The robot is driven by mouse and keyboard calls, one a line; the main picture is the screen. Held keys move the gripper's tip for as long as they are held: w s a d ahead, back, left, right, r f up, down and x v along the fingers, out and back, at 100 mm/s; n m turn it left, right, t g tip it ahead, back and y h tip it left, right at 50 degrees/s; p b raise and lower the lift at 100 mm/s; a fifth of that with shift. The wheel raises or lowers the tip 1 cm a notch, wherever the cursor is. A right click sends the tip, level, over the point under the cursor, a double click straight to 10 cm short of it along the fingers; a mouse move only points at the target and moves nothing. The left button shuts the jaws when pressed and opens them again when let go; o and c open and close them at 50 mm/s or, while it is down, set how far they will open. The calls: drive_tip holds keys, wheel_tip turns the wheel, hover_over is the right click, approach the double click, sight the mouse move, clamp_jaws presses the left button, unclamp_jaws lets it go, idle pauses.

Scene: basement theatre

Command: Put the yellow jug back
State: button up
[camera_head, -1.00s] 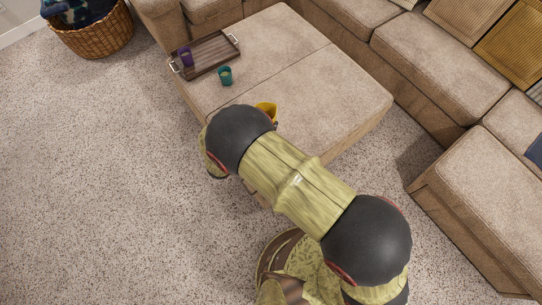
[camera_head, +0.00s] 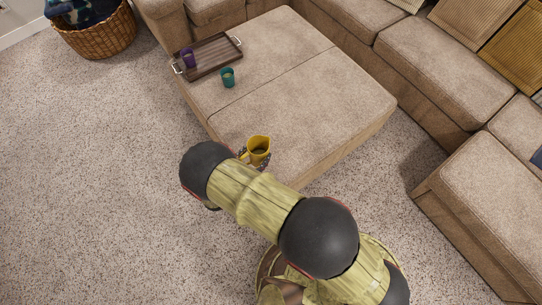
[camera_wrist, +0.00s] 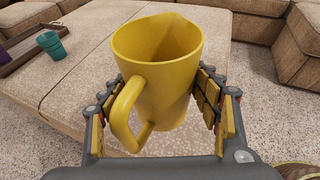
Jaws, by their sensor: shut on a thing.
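The yellow jug (camera_head: 259,147) is upright at the near edge of the ottoman in the head view. The wrist view shows the jug (camera_wrist: 160,75) close up, with its open top and its handle facing the camera. My gripper (camera_wrist: 160,110) is shut on the jug, with a finger on each side of its body. My arm hides most of the gripper in the head view. I cannot tell whether the jug's base touches the ottoman; carpet shows below it in the wrist view.
The beige ottoman (camera_head: 300,95) has a wooden tray (camera_head: 216,60) at its far left corner. A purple cup (camera_head: 188,58) stands on the tray. A teal cup (camera_head: 227,77) stands beside the tray. A sofa (camera_head: 430,75) lies to the right, a wicker basket (camera_head: 98,38) at upper left.

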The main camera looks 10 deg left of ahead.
drive_tip(key=shift+w+d+f+b, duration=0.8)
drive_tip(key=shift+w+f, duration=0.2)
drive_tip(key=shift+f, duration=0.7)
drive_tip(key=shift+w+d+f+b, duration=0.7)
drive_tip(key=shift+w+f, duration=0.25)
drive_tip(key=shift+f, duration=0.7)
drive_tip(key=shift+w+d+f+b, duration=0.7)
drive_tip(key=shift+w+f+b, duration=0.25)
drive_tip(key=shift+f, duration=0.75)
drive_tip(key=shift+f, duration=0.15)
drive_tip(key=o, duration=1.7)
drive_tip(key=shift+s+r, duration=0.1)
drive_tip(key=shift+r, duration=0.15)
drive_tip(key=p+v, duration=0.4)
drive_tip(key=v, duration=0.7)
drive_tip(key=shift+s+r, duration=0.1)
drive_tip(key=shift+s, duration=0.25)
